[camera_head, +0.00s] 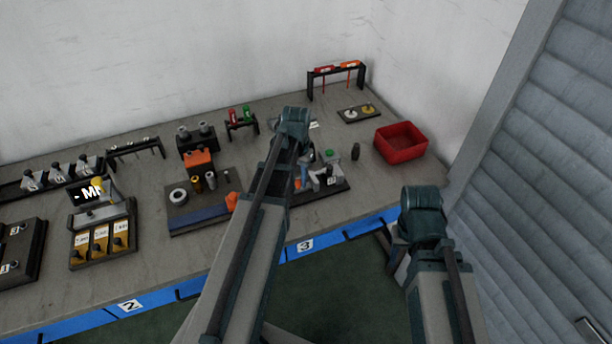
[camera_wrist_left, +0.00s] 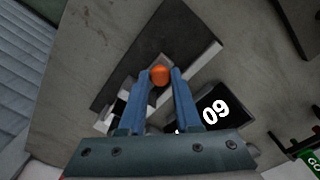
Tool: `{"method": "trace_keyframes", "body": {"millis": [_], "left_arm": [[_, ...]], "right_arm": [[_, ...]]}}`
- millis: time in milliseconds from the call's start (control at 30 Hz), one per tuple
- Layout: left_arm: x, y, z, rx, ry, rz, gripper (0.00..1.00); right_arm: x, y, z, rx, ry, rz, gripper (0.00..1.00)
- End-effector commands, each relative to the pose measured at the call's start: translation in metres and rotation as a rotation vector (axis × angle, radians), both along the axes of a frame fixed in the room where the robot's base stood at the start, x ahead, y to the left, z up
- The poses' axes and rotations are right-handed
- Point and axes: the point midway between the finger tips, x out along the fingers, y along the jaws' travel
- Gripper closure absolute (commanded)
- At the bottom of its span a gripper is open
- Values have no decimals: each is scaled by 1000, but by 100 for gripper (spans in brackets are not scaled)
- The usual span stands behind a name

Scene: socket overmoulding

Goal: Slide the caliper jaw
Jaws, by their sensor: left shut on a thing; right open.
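The caliper, a pale metal bar, shows in the left wrist view (camera_wrist_left: 192,68) on a dark base plate (camera_wrist_left: 129,65). An orange round knob (camera_wrist_left: 160,75) stands on it. My left gripper (camera_wrist_left: 160,80) has its two blue fingers closed on the knob from both sides. A dark display reading 09 (camera_wrist_left: 214,112) lies beside the fingers. In the head view my left gripper (camera_head: 303,178) is over the caliper station (camera_head: 333,187), and my arm hides part of it. The fingers of my right gripper are not visible; only my right arm shows at lower right.
A red bin (camera_head: 401,143) stands right of the station, with a small dark cylinder (camera_head: 355,152) between. A plate with rings and cylinders (camera_head: 200,213) lies left. Racks (camera_head: 337,72) stand along the back. The blue front edge (camera_head: 340,238) bounds the bench.

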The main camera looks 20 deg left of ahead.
Motion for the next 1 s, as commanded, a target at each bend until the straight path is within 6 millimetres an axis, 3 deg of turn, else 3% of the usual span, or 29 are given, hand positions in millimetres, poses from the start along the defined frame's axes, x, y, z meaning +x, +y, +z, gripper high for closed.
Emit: {"method": "trace_keyframes", "body": {"millis": [233,267,433,767,1000], "left_arm": [[-4,4,0,7,8,1,100],[-4,4,0,8,8,1,66],[-4,4,0,6,7,1,38],[-3,3,1,5,5,0,38],[-3,3,15,5,5,0,38]], "right_arm": [[0,0,0,0,0,0,50],[0,0,0,0,0,0,50],[0,0,0,0,0,0,50],[0,0,1,0,0,0,50],[0,0,15,0,0,0,50]]}}
